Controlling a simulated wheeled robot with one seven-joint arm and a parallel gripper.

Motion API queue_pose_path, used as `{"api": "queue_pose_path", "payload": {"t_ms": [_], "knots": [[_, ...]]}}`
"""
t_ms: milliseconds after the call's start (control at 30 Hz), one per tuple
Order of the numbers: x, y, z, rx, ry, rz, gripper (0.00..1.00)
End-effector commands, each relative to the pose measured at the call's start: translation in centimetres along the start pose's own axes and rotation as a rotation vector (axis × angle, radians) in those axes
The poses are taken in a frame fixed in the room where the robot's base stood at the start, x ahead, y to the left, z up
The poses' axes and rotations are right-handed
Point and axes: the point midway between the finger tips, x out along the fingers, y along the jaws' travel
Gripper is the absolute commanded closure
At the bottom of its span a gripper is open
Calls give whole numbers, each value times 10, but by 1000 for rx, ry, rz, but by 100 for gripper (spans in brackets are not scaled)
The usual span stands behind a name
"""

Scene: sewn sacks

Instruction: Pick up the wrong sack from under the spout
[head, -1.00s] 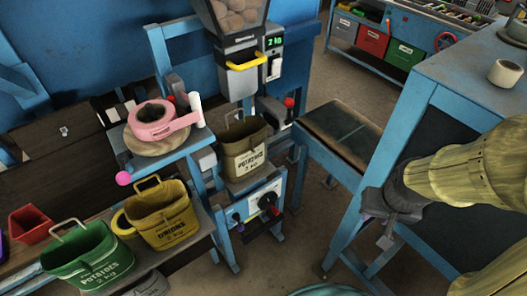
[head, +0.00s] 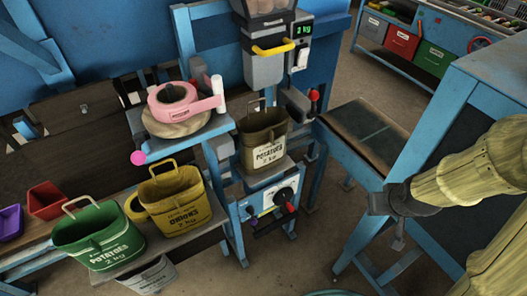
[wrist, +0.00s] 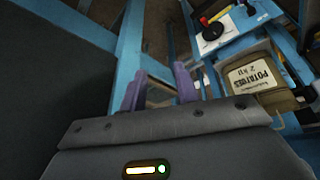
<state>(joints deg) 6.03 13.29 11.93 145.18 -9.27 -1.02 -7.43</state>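A brown-olive sack (head: 262,142) labelled "POTATOES 2 kg" stands upright on a small stand below the spout (head: 264,68) of a hopper. The sack has a raised handle and also shows at the right of the wrist view (wrist: 262,80). My gripper (head: 398,240) hangs to the right of the sack and apart from it, in front of the blue bench. In the wrist view my gripper's two purple-grey fingers (wrist: 160,86) are spread with nothing between them.
A green sack (head: 100,242) and a yellow onions sack (head: 178,208) stand on the lower left shelf. A pink tape dispenser (head: 180,100) sits left of the spout. A dark-topped table (head: 365,135) lies right of it. A blue bench (head: 460,95) stands at right.

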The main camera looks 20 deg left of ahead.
Motion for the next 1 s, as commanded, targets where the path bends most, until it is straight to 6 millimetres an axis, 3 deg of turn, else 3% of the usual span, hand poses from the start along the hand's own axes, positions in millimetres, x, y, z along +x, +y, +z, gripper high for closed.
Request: {"api": "queue_pose_path", "payload": {"t_ms": [33,200,400,600,800,1000], "knots": [[32,-11,-2,-64,37,-35,69],[91,-58,-29,-262,243,-176,69],[126,-123,-61,-379,570,-366,69],[118,-166,-93,-351,945,-512,69],[97,-172,-110,-292,1148,-554,69],[93,-172,-112,-289,1162,-553,69]]}}
